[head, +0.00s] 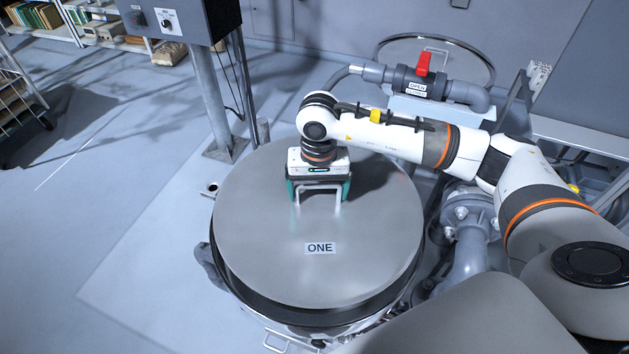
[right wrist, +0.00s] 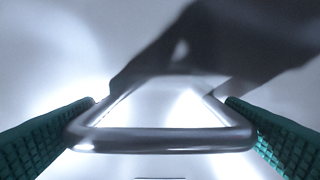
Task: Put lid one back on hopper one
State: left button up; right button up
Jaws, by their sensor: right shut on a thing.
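Lid one (head: 280,235), a round grey metal disc labelled ONE, lies level over hopper one (head: 258,314). The hopper's dark rim shows below the lid's front edge. Whether the lid rests on the rim or hangs just above it, I cannot tell. My right gripper (head: 320,194), with green fingers, is shut on the lid's handle near the far part of the lid. In the right wrist view the bar handle (right wrist: 160,141) lies between the two green fingers. My left gripper is not in view.
Behind stands another round lid or vessel top (head: 450,50) with a handle. A grey pipe with a red valve lever (head: 423,64) runs near my right arm. A control box (head: 175,15) on a post (head: 207,100) stands back left.

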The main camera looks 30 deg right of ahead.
aim_at(317, 202)
jog(key=shift+f, duration=0.7)
notch_tip(317, 202, down, 4)
jog(key=shift+w+r+b, duration=0.15)
jog(key=shift+r+b, duration=0.1)
jog(key=shift+b, duration=0.65)
jog(key=shift+f, duration=0.5)
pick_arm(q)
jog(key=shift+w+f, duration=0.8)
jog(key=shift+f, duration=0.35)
pick_arm(e)
jog(key=shift+f, duration=0.1)
pick_arm(q)
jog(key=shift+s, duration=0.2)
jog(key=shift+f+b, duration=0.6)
jog(key=shift+b, duration=0.2)
pick_arm(e)
jog(key=shift+f, duration=0.5)
jog(key=o, duration=1.3)
jog(key=shift+f, duration=0.1)
